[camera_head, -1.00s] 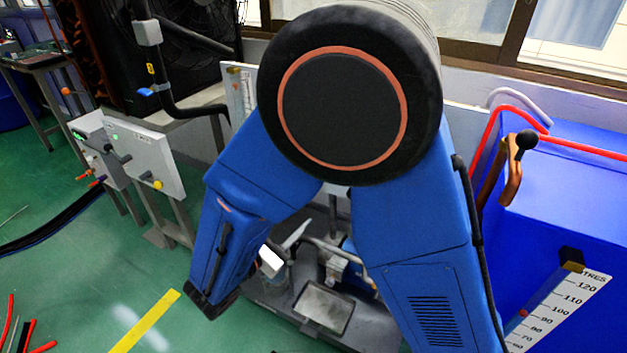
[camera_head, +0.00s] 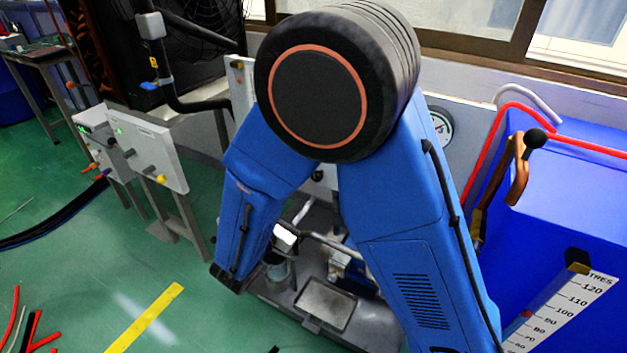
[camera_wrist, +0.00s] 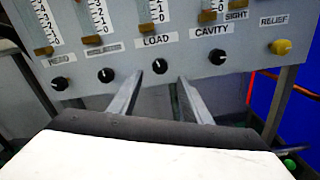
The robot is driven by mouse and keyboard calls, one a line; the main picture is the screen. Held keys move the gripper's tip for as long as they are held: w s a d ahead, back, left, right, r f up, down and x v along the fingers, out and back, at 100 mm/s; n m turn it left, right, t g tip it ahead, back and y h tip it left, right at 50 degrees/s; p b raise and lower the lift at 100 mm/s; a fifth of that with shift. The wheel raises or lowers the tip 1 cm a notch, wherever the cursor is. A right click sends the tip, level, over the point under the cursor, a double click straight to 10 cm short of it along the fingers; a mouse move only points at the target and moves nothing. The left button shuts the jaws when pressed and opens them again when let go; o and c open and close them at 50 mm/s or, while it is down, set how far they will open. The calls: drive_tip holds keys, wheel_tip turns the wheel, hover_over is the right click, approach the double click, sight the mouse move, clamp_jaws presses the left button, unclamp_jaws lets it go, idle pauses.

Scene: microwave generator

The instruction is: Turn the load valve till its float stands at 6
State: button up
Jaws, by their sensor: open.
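In the wrist view a grey panel (camera_wrist: 250,32) carries a row of round knobs under vertical scale tubes. The black load valve knob (camera_wrist: 160,66) sits below the LOAD label (camera_wrist: 156,40). My gripper (camera_wrist: 160,80) is open, its two grey fingers pointing at the panel with the load knob between their tips in the picture; I cannot tell whether they touch it. The load scale (camera_wrist: 152,11) is cut off at the top. In the head view my arm hides my gripper and the load knob.
Beside the load knob are the black CAVITY knob (camera_wrist: 217,56) and another black knob (camera_wrist: 105,75). A yellow knob (camera_wrist: 280,46) is at right. In the head view a blue tank (camera_head: 580,190) with a brown lever (camera_head: 519,172) stands at right.

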sight(315, 178)
drive_tip(key=shift+x, duration=4.35)
drive_tip(key=c, duration=1.1)
